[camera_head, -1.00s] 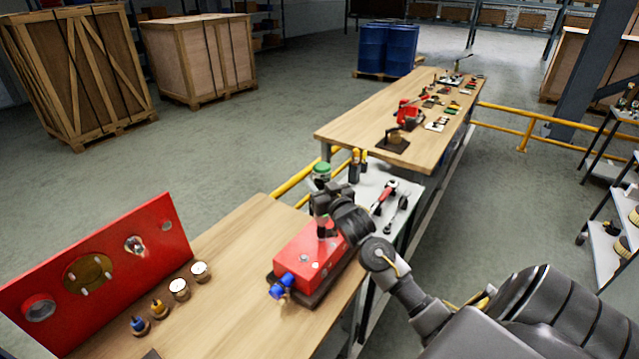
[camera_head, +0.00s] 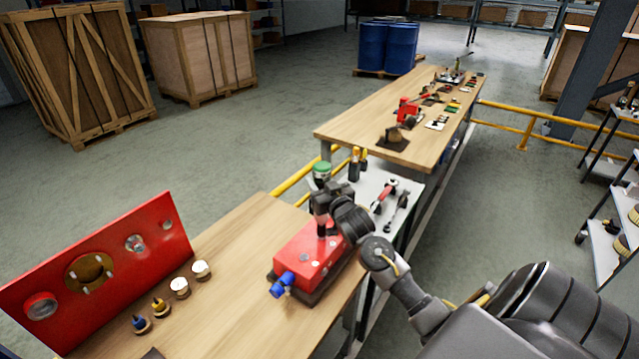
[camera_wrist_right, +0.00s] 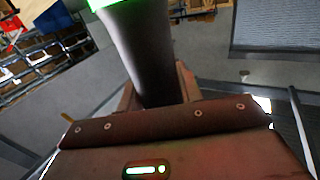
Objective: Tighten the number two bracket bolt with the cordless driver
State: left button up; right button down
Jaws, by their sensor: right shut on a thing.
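My right gripper (camera_head: 323,205) is over the far end of a red block-shaped unit (camera_head: 312,258) on the near bench. It is shut on the cordless driver, a dark cylinder (camera_wrist_right: 145,60) with a bright green ring at the picture's top edge in the right wrist view. A dark upright part (camera_head: 322,227) runs from the gripper down to the red unit's top. Whether its tip sits on a bolt cannot be told. Small pale bolt heads (camera_head: 304,257) show on the unit's top; which is number two cannot be told. My left gripper is out of view.
A red panel (camera_head: 118,240) stands on the near bench's left, with several small parts (camera_head: 180,288) before it. A grey cart (camera_head: 370,180) with wrenches (camera_head: 383,197) stands just beyond the gripper. Bare bench top (camera_head: 235,245) lies between panel and unit.

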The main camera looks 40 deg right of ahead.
jog(key=shift+f, duration=0.35)
jog(key=shift+r, duration=0.15)
dwell(0.8)
jog(key=shift+s+a+f, duration=0.1)
jog(key=shift+f, duration=0.35)
dwell(0.8)
jog(key=shift+f, duration=0.25)
dwell(1.1)
dwell(1.0)
